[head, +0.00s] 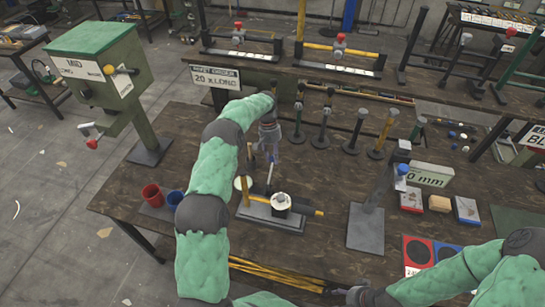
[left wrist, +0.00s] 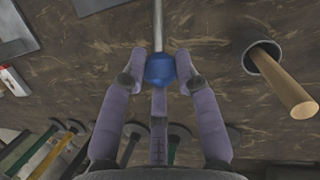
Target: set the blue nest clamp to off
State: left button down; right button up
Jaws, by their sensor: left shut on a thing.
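The blue ball knob (left wrist: 160,70) of the clamp sits on the end of a thin metal lever (left wrist: 158,22) in the left wrist view.
Red (head: 152,195) and blue (head: 175,199) cups are to the left. Several upright tools stand behind; a grey press (head: 366,225) stands right.

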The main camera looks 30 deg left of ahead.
pick_arm(q)
jog(key=shift+w, duration=0.4)
jog(key=c, duration=1.2)
grip_release()
jog(key=shift+o, duration=1.4)
jog(key=shift+w+f, duration=0.25)
jog(key=shift+s+a+r, duration=0.1)
jog(key=shift+r, duration=0.05)
jog(key=v, duration=1.1)
jog(key=shift+r, duration=0.25)
pick_arm(e)
jog(key=shift+w+f, duration=0.1)
jog(key=shift+w, duration=0.1)
pick_arm(q)
jog(key=shift+a, duration=0.1)
